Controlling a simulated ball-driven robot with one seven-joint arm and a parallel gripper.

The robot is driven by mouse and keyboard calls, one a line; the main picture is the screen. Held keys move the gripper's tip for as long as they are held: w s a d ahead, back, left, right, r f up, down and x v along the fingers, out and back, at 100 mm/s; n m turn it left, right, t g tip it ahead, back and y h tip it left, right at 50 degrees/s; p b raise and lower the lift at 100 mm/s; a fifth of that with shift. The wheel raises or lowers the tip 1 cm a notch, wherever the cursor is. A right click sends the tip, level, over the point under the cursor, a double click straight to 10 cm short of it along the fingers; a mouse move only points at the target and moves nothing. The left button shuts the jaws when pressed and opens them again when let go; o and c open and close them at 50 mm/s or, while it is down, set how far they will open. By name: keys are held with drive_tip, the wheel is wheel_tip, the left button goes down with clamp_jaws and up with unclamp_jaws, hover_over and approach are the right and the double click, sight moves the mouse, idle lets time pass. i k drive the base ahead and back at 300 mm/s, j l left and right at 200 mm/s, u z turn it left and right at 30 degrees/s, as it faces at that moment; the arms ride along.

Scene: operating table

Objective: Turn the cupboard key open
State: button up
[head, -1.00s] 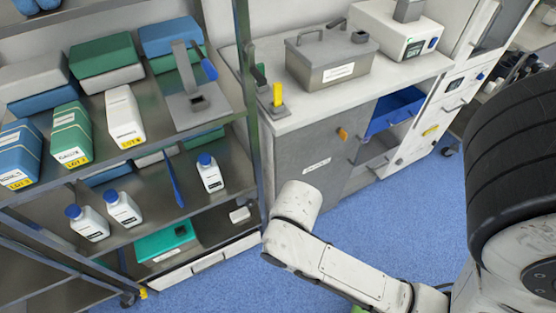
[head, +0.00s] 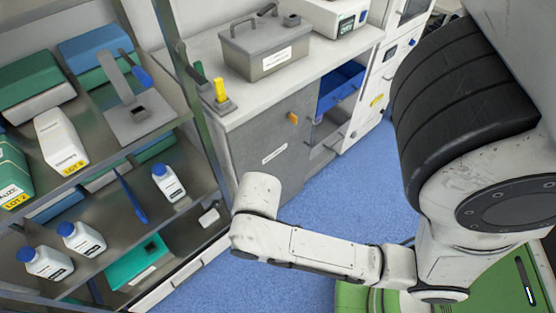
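The cupboard (head: 262,140) is a grey unit under the worktop, with its flat front door closed and a white label on it. A small orange key or knob (head: 293,118) sits at the upper right of that door. My arm shows as white links low in the middle of the head view, bent in front of the cupboard's lower part. My gripper does not show in the view, so I cannot see what it holds or where its fingertips are. Nothing of mine visibly touches the key.
A metal shelf rack (head: 182,80) with bottles and boxes stands at the left, close to my arm. A grey lidded case (head: 262,50) and a yellow-handled item (head: 221,92) stand on the worktop (head: 320,55). A blue drawer (head: 342,85) is right of the door. Blue floor (head: 355,190) is clear.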

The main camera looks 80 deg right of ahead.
sight(293, 117)
drive_tip(key=k+j+z, duration=0.4)
drive_tip(key=k+z, duration=0.45)
